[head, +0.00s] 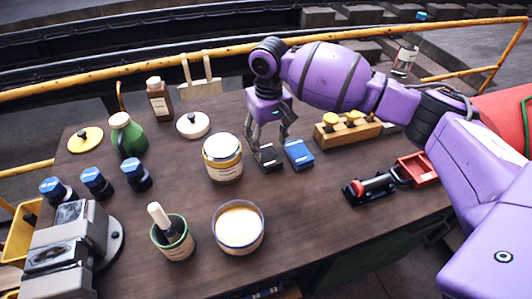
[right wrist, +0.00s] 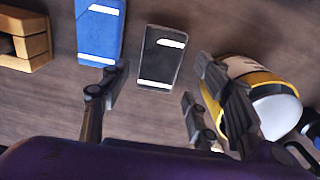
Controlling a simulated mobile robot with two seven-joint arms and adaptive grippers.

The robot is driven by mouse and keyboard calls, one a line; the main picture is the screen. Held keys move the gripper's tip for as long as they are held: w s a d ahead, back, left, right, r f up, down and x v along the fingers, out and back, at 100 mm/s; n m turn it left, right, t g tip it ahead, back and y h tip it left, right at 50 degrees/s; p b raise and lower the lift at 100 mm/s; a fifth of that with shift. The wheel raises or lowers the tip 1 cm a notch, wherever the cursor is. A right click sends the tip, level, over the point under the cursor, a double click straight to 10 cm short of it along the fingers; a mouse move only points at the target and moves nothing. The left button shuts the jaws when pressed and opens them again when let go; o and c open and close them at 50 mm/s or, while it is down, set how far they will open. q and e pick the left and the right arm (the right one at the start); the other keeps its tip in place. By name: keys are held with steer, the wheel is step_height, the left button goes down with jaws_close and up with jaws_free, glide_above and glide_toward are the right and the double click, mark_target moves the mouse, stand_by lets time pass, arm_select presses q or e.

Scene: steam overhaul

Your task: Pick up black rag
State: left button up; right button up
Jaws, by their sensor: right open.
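The black rag (head: 267,164) is a small folded cloth with pale stripes, lying flat on the dark wooden table. In the right wrist view the black rag (right wrist: 154,66) lies between and just beyond my fingers. My right gripper (head: 271,143) points down over the rag, open and empty; its fingers show spread apart in the wrist view (right wrist: 166,88). I cannot tell the exact gap between fingertips and rag. A blue rag (head: 299,154) lies just right of the black one; it also shows in the right wrist view (right wrist: 100,30). My left gripper is not in view.
A jar with a yellow band (head: 222,170) stands close left of the black rag. A cream-filled bowl (head: 238,242) and green pot (head: 172,248) stand in front.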

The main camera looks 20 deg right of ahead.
mark_target(268, 154)
step_height(268, 154, down, 5)
steer(key=shift+f, duration=0.2)
steer(key=shift+w, duration=0.1)
steer(key=shift+c, duration=0.3)
steer(key=c, duration=0.8)
steer(key=shift+c, duration=0.3)
steer(key=shift+r, duration=0.55)
step_height(268, 154, up, 2)
steer(key=shift+r, duration=0.2)
steer(key=s+r, duration=0.1)
steer(key=s+r+p, duration=0.1)
steer(key=r, duration=0.1)
steer(key=s+r, duration=0.2)
steer(key=shift+s+a+r, duration=0.1)
steer(key=shift+a+r, duration=0.05)
steer(key=shift+a, duration=0.15)
arm_select(q)
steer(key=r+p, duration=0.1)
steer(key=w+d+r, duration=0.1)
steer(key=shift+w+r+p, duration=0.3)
steer(key=shift+p, duration=0.1)
arm_select(e)
steer(key=s+a+r, duration=0.1)
steer(key=s+r, duration=0.3)
steer(key=s, duration=0.5)
steer(key=shift+s, duration=0.4)
